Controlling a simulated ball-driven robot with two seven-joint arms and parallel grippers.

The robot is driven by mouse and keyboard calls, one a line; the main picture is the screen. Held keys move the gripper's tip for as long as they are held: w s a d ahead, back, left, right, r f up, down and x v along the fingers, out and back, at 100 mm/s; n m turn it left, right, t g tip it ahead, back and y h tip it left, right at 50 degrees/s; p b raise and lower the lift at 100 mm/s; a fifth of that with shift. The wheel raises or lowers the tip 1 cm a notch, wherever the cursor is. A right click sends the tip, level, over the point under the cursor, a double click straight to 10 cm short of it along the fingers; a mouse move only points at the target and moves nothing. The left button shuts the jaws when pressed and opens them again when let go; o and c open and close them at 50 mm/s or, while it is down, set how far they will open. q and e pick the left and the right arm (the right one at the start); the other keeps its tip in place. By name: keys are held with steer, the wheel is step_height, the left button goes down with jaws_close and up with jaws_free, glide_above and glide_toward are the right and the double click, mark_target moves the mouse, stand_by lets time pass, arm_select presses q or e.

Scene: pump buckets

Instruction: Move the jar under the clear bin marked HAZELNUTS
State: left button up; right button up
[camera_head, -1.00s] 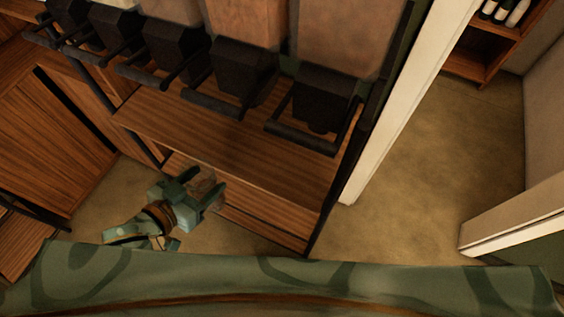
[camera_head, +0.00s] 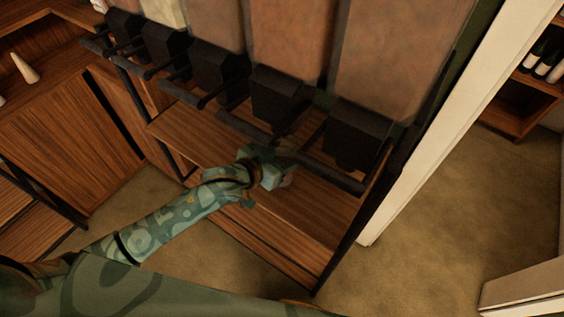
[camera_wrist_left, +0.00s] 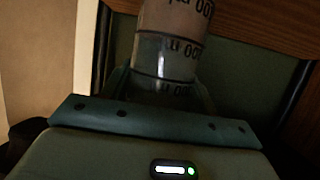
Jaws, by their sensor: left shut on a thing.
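My left gripper (camera_head: 280,170) is shut on the jar, at the wooden shelf below the row of bins. In the left wrist view the jar (camera_wrist_left: 172,45) is a clear cylinder with dark volume marks, between the fingers. In the head view the gripper mostly hides it. The gripper is just below and in front of the black dispensers, near the second from the right (camera_head: 278,95). The bins (camera_head: 395,55) above them hold brownish contents. No HAZELNUTS label can be read. My right gripper is not in view.
The wooden shelf (camera_head: 325,210) under the dispensers has bare room at the right. Black bars jut out in front of the dispensers. A white post (camera_head: 425,135) stands to the right. A wooden cabinet (camera_head: 65,140) stands at the left.

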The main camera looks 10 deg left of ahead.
arm_select(q)
step_height(320, 180, down, 4)
steer(key=shift+r+b, duration=0.15)
steer(key=shift+b, duration=0.4)
steer(key=shift+r, duration=0.1)
steer(key=o, duration=1.3)
steer(key=shift+c, duration=0.2)
steer(key=shift+s, duration=0.2)
steer(key=p+v, duration=0.2)
steer(key=v, duration=0.9)
steer(key=shift+s+a+r, duration=0.2)
steer(key=shift+s+r, duration=0.05)
steer(key=shift+s, duration=0.05)
steer(key=shift+f, duration=0.1)
